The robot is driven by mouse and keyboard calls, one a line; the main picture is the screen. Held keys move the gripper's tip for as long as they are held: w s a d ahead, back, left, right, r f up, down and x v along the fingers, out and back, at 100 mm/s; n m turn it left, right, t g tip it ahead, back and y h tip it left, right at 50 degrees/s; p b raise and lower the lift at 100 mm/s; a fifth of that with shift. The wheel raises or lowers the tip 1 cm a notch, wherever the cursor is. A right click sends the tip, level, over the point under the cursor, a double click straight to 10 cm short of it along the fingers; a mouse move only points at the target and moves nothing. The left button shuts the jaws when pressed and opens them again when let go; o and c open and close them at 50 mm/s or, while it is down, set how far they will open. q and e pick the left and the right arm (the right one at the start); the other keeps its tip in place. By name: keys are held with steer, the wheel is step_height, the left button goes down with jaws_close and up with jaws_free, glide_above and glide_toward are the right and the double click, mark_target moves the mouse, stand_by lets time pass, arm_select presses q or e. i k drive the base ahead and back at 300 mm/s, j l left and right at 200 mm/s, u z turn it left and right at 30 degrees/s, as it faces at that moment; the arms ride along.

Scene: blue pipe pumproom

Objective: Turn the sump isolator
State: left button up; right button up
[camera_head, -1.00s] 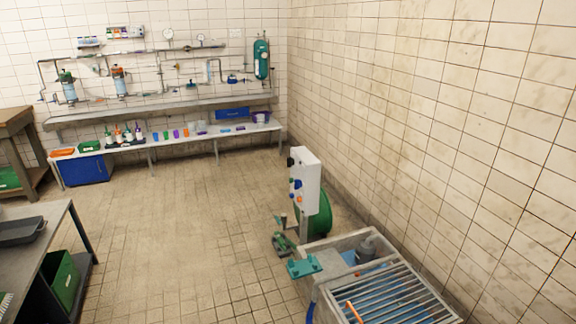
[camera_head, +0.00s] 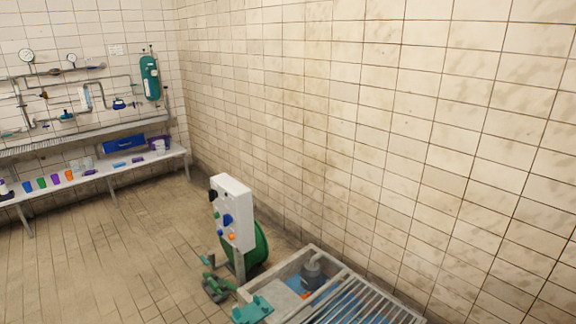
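A white control box (camera_head: 234,211) stands on a post beside the sump, in the middle of the head view. Its face carries a black knob (camera_head: 213,195), a larger blue knob (camera_head: 228,220) and small blue and orange buttons. Which of these is the sump isolator I cannot tell from labels. The sump (camera_head: 318,254) is a pale-rimmed basin at the lower right, holding a grey pump (camera_head: 312,270) and partly covered by a bar grate (camera_head: 365,304). Neither of my grippers is in view.
A green hose reel (camera_head: 258,246) sits behind the box. A green fitting (camera_head: 216,287) stands on the floor and a teal bracket (camera_head: 253,311) is at the sump's near corner. A long bench (camera_head: 110,174) runs along the back wall. The tiled floor at left is clear.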

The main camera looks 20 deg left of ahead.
mark_target(212, 193)
steer(key=i+j+z, duration=0.35)
steer(key=j+z, duration=0.15)
steer(key=j, duration=1.3)
steer(key=j+z, duration=0.5)
steer(key=j, duration=1.3)
